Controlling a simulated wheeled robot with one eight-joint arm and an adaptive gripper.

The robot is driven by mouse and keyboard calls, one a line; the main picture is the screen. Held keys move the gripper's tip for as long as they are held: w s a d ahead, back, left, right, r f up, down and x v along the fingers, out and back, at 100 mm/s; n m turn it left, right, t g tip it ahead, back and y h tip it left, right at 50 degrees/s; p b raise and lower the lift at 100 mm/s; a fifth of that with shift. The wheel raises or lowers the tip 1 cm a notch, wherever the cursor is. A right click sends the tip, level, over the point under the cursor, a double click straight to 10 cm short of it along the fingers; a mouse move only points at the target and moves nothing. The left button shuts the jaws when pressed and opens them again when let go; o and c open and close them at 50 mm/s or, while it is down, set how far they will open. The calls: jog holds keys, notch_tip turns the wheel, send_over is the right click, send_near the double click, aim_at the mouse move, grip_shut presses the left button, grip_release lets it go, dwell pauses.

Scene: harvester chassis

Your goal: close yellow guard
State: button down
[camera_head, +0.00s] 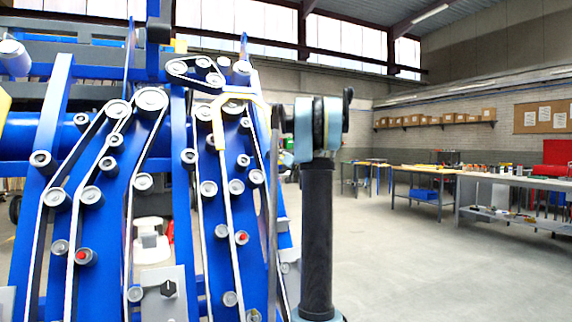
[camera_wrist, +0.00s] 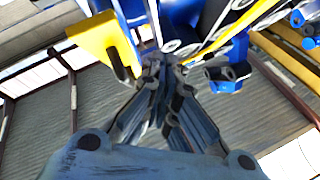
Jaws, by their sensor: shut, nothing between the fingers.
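A bent yellow guard (camera_head: 243,97) shows in the head view near the top of the right blue belt unit, in front of its rollers. In the wrist view, a broad yellow plate (camera_wrist: 105,42) with a dark piece at its lower end is at upper left; I cannot tell for sure whether it is the same guard. My gripper (camera_wrist: 167,68) points toward the blue machine in the wrist view. Its fingers are shut and empty, with the tips beside and to the right of the yellow plate. Contact cannot be made out. In the head view the fingers are not clearly visible.
The blue harvester chassis (camera_head: 100,215) with rollers and belts fills the left of the head view. Grey workbenches (camera_head: 500,180) stand along the far right. The concrete floor (camera_head: 430,270) between is clear. A blue bracket (camera_wrist: 228,75) lies right of my fingertips.

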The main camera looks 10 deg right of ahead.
jog(key=s+d+r+m+g+h, duration=0.5)
jog(key=s+d+m+g+h, duration=0.3)
jog(key=m, duration=0.8)
jog(key=w+a+f+g, duration=0.1)
jog(key=w+a+f, duration=0.2)
jog(key=w+f, duration=0.5)
jog(key=w, duration=0.3)
jog(key=shift+f, duration=0.2)
jog(key=shift+t, duration=0.7)
jog(key=x, duration=0.5)
jog(key=shift+f, duration=0.3)
jog(key=shift+s+a, duration=0.1)
jog(key=shift+r, duration=0.1)
